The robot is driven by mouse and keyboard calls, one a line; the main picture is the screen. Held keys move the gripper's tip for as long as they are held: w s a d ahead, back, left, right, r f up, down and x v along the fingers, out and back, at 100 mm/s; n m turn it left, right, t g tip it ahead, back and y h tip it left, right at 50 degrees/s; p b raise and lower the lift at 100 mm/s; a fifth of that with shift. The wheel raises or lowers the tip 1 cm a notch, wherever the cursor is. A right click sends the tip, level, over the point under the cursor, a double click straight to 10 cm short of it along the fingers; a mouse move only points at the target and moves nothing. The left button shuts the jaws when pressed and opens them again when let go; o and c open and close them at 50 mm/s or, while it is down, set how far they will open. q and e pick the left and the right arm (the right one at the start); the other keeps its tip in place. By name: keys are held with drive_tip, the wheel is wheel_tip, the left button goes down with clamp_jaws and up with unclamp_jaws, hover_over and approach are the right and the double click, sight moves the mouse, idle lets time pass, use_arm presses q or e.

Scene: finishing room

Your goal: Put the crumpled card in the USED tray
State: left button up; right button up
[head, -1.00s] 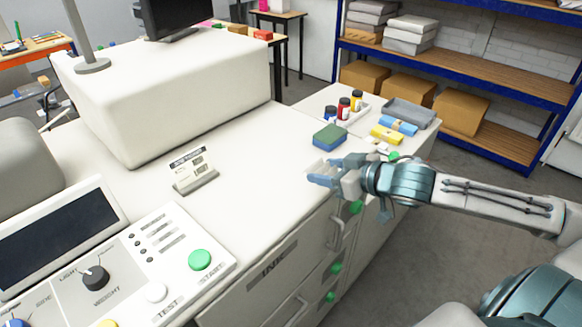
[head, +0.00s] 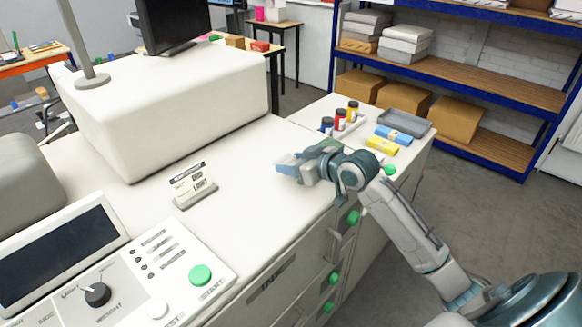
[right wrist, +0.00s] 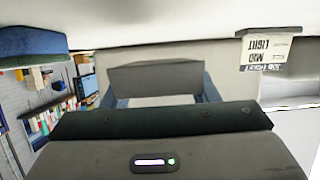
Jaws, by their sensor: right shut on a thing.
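My right gripper (head: 288,166) is over the white counter in the head view, right of the small stand-up sign. Its blue fingers also show in the right wrist view (right wrist: 162,92). They are shut on a pale grey piece with a fold-like edge, which I take to be the crumpled card (right wrist: 155,77). In the head view the card is mostly hidden by the fingers. A shallow grey tray (head: 404,123) sits at the counter's far right end; no USED lettering is legible on it. My left gripper is out of view.
A sign (head: 190,184) stands on the counter (head: 235,215). A blue-green sponge (right wrist: 32,40) is near the gripper. Ink bottles (head: 340,119), a blue roll (head: 394,134) and a yellow cloth (head: 382,145) lie near the tray. The control panel (head: 125,285) is at front left.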

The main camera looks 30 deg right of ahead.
drive_tip(key=shift+w+a+f, duration=0.1)
drive_tip(key=shift+w, duration=0.55)
wheel_tip(320, 180, down, 3)
drive_tip(key=shift+p, duration=1)
drive_tip(key=shift+s+f, duration=0.1)
drive_tip(key=shift+f, duration=0.1)
drive_tip(key=shift+f, duration=0.1)
drive_tip(key=shift+f, duration=0.15)
drive_tip(key=o, duration=1)
drive_tip(key=shift+r, duration=0.2)
